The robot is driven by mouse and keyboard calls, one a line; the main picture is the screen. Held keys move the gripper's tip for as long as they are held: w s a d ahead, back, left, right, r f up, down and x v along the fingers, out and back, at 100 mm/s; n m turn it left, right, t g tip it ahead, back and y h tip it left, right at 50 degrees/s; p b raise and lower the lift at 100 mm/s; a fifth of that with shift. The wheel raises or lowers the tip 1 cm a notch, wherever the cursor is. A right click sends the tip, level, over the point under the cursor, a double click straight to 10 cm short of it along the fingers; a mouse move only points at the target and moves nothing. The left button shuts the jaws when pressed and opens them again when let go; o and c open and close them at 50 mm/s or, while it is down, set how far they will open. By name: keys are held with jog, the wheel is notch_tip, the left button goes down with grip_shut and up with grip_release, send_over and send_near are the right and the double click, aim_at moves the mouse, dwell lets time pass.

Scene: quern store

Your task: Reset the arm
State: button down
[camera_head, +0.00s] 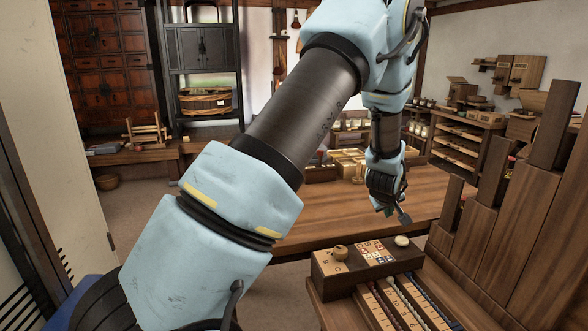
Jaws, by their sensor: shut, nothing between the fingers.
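My arm, in pale blue covers with dark links, crosses the middle of the head view from the lower left to the top, then bends down. My gripper (404,217) hangs at the lower end of the wrist. It is shut and holds nothing. It is above the right part of the wooden table, just behind a small wooden box with coloured tiles. Part of the room behind the arm is hidden.
The wooden box (327,274) holds a round knob, tiles and a pale disc, with slotted racks in front. Stepped wooden panels (497,222) rise close on the right. The wooden table (330,219) has bare room. Shelves (467,143) with goods stand behind.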

jog(key=s+a+r+g+y, duration=0.1)
jog(key=s+a+r+y, duration=0.15)
jog(key=a, duration=0.95)
jog(key=s+a+r+g+y, duration=0.15)
jog(key=a+r, duration=0.25)
jog(key=a, duration=0.8)
jog(key=s+a+r+m+g, duration=0.2)
jog(key=s+a+g, duration=0.1)
jog(key=s+a, duration=1.1)
jog(key=shift+s+a+m, duration=0.3)
jog(key=shift+s+a, duration=0.05)
jog(key=shift+s, duration=0.45)
